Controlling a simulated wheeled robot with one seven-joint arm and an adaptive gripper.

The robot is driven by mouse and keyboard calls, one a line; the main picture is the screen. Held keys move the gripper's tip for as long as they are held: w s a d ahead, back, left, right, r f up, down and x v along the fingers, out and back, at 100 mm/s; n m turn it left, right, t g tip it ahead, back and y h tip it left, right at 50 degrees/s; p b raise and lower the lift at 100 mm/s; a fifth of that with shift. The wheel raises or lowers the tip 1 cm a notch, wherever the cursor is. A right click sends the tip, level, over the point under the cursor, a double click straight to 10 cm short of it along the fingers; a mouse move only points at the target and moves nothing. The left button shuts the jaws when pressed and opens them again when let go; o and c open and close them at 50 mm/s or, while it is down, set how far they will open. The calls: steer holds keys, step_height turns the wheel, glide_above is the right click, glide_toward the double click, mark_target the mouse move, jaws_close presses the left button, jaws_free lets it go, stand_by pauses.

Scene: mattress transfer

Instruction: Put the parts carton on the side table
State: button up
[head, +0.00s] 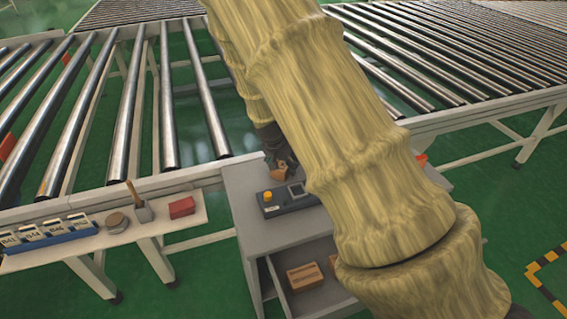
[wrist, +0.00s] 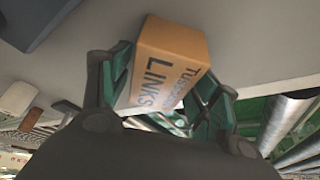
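A small brown carton (wrist: 172,55) with "LINKS" printed on it sits between the green-padded fingers of my gripper (wrist: 165,85) in the wrist view. Both fingers press against its sides, and it is tilted in that view. In the head view the carton (head: 280,172) shows small below my dark gripper (head: 283,165), over the back of the grey cabinet's top (head: 238,182). I cannot tell whether it touches that top. My arm hides the cabinet's right part. A narrow beige side table (head: 190,221) stands left of the cabinet.
A control box (head: 290,200) with an orange button stands on the cabinet. Another carton (head: 305,276) lies on its lower shelf. The side table carries a blue rack (head: 45,235), a round tin (head: 117,222), a brush (head: 140,208) and a red box (head: 182,207). Roller conveyors (head: 130,110) run behind.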

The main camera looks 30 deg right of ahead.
steer(key=shift+r, duration=0.1)
steer(key=v, duration=1.2)
steer(key=shift+b, duration=0.45)
